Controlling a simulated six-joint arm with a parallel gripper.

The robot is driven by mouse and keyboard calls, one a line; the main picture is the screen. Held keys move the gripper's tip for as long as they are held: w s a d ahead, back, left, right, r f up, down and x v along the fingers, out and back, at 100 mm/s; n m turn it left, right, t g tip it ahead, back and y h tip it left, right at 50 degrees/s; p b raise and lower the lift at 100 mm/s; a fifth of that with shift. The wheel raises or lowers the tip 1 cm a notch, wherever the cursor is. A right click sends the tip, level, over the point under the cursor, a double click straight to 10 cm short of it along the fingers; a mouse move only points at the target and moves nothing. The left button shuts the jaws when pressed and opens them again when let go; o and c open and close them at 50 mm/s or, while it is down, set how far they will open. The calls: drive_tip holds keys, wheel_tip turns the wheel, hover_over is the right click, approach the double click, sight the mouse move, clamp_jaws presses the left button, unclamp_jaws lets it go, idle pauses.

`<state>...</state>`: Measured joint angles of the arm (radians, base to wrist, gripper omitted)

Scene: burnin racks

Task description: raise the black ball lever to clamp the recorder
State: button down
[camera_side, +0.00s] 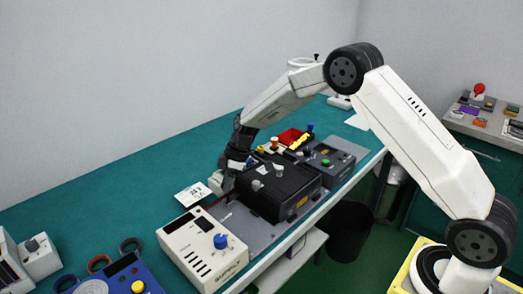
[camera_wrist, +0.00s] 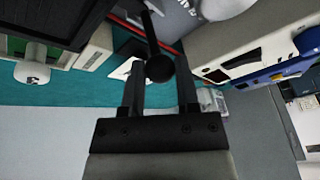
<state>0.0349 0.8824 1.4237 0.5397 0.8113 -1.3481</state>
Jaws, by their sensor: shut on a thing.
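The black ball lever (camera_wrist: 158,68) shows in the wrist view as a round black knob on a thin dark rod, with the knob between my two fingers. My gripper (camera_wrist: 161,80) is shut on this knob. In the side view my gripper (camera_side: 217,184) is low at the left end of the black recorder (camera_side: 283,192), and the lever cannot be made out there. The recorder is a black box sitting on a grey fixture plate (camera_side: 255,232). Part of a dark ribbed body shows at the upper left of the wrist view.
A cream box with a blue knob (camera_side: 205,246) stands close in front of my gripper. A grey unit (camera_side: 335,160) and a red bin (camera_side: 291,136) lie beyond the recorder. A white card (camera_side: 193,194) lies on the teal bench (camera_side: 110,212), which is clear at the back left.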

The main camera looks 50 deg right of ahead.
drive_tip(key=shift+d+y, duration=0.5)
drive_tip(key=shift+y, duration=0.1)
drive_tip(key=shift+f, duration=0.1)
drive_tip(key=shift+c, duration=1.7)
unclamp_jaws()
drive_tip(key=shift+d, duration=0.1)
drive_tip(key=v, duration=0.7)
drive_tip(key=shift+d+r, duration=0.2)
drive_tip(key=shift+r, duration=0.2)
drive_tip(key=shift+s, duration=0.2)
drive_tip(key=s+m+t+h, duration=0.1)
drive_tip(key=s+m+h, duration=0.4)
drive_tip(key=s, duration=2.1)
drive_tip(key=m, duration=0.5)
drive_tip(key=shift+m+h, duration=0.3)
drive_tip(key=shift+m, duration=0.1)
